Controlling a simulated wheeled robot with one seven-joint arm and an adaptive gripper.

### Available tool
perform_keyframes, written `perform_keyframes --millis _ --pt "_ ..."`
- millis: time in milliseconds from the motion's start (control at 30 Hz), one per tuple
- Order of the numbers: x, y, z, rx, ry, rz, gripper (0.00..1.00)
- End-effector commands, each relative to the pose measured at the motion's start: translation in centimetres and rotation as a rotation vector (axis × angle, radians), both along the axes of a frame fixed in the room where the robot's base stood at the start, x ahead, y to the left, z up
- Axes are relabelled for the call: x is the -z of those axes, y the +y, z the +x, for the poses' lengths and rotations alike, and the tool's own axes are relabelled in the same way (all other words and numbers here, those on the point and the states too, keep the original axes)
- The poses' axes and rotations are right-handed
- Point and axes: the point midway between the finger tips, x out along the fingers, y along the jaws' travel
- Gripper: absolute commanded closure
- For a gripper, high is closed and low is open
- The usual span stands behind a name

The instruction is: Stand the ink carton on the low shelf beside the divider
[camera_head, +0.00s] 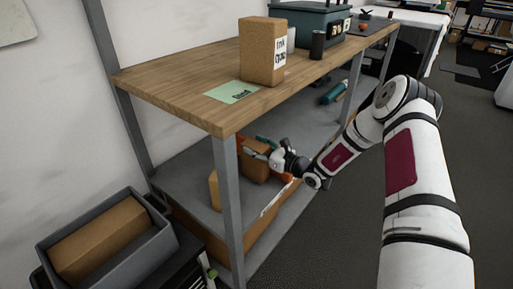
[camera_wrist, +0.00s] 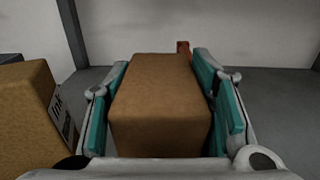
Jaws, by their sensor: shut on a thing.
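My gripper (camera_head: 262,150) reaches in under the wooden top, at the low shelf (camera_head: 180,168). It is shut on a plain brown carton (camera_wrist: 160,105), with a teal finger along each side; the carton also shows in the head view (camera_head: 254,170). No label shows on its visible faces. I cannot tell whether its base touches the shelf. Another brown carton, labelled "Ink" (camera_wrist: 28,118), stands apart at the left in the wrist view, and in the head view (camera_head: 214,190). A narrow orange-brown piece (camera_wrist: 183,47), possibly the divider, shows behind the held carton, mostly hidden.
A carton labelled "Ink" (camera_head: 262,55) stands on the wooden top (camera_head: 170,80) beside a green card (camera_head: 232,92), a dark cylinder (camera_head: 318,45) and a dark teal case (camera_head: 308,20). A front post (camera_head: 229,200) stands near my gripper. A grey bin (camera_head: 125,262) holds a box.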

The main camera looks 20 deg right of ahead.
Motion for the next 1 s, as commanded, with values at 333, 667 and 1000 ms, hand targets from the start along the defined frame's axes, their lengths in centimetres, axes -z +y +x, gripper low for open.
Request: perform_keyframes --millis 333,667,1000 --pt "0.2 -0.2 0.1 0.004 -0.001 -0.001 0.30" --pt "-0.2 -1.1 -0.6 0.010 -0.001 -0.003 0.30" --pt "-0.2 -4.7 -6.0 0.006 0.001 0.000 0.30"
